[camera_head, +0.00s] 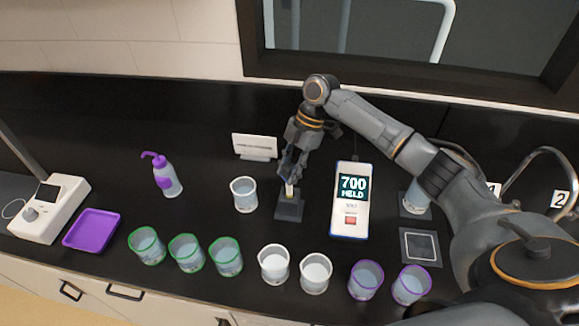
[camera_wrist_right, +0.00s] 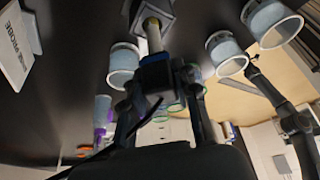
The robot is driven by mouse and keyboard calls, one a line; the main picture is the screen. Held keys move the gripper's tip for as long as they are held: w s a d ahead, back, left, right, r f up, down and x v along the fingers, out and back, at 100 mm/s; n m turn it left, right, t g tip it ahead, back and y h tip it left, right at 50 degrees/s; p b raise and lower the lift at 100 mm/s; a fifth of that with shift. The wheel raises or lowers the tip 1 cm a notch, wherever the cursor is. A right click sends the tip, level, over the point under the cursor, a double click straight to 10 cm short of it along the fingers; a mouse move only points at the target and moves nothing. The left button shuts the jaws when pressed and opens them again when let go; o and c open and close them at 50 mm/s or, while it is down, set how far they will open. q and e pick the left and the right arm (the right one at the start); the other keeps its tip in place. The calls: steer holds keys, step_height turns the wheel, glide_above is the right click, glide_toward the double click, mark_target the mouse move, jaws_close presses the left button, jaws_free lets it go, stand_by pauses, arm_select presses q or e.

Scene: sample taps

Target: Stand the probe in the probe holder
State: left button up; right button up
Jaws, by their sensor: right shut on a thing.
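In the right wrist view the probe (camera_wrist_right: 155,38) points at the dark probe holder (camera_wrist_right: 168,8). My right gripper (camera_head: 291,172) is shut on the probe, just above the holder (camera_head: 289,210), a small dark block on the black counter.
A meter (camera_head: 350,200) reading "700 HELD" lies right of the holder. A clear cup (camera_head: 244,195) stands close left, with a white sign (camera_head: 254,147) behind. Several green-, white- and purple-rimmed cups line the front edge.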

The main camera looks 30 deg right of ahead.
steer(key=shift+f+b, duration=0.6)
steer(key=shift+f, duration=0.85)
steer(key=o, duration=1.1)
steer(key=shift+o, duration=0.4)
steer(key=o, duration=0.6)
steer(key=p+v, duration=0.5)
steer(key=v, duration=0.2)
steer(key=shift+a, duration=0.15)
